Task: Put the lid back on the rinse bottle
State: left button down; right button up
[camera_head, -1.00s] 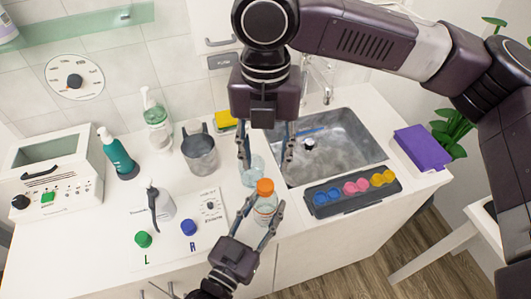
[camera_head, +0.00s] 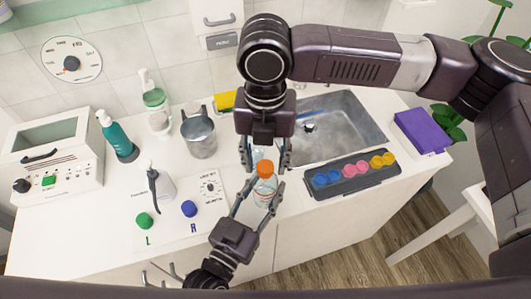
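A clear bottle (camera_head: 265,188) with an orange lid (camera_head: 265,168) at its top stands upright near the counter's front edge. I take it for the rinse bottle; I cannot tell whether the lid is seated. My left gripper (camera_head: 267,188) reaches up from the bottom, its fingers on both sides of the bottle body, apparently closed on it. My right gripper (camera_head: 265,160) points down from above. Its fingers are spread, one on each side of the lid in the picture, with gaps visible. A clear glass vessel behind is mostly hidden by the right gripper.
A sink (camera_head: 345,125) lies at right, with a dark tray (camera_head: 347,187) of coloured pieces before it. Green (camera_head: 144,220) and blue (camera_head: 189,208) caps sit by the letters L and R. A grey jug (camera_head: 199,135) and wash bottle (camera_head: 158,186) stand left.

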grip_shut()
jog(key=m, duration=1.9)
jog(key=shift+f+m, duration=0.1)
jog(key=shift+m, duration=0.2)
jog(key=m, duration=0.3)
jog(key=shift+m, duration=0.4)
jog(key=m, duration=0.3)
jog(key=shift+m, duration=0.4)
jog(key=m, duration=0.3)
jog(key=shift+m, duration=0.3)
jog(key=shift+o, duration=0.7)
grip_release()
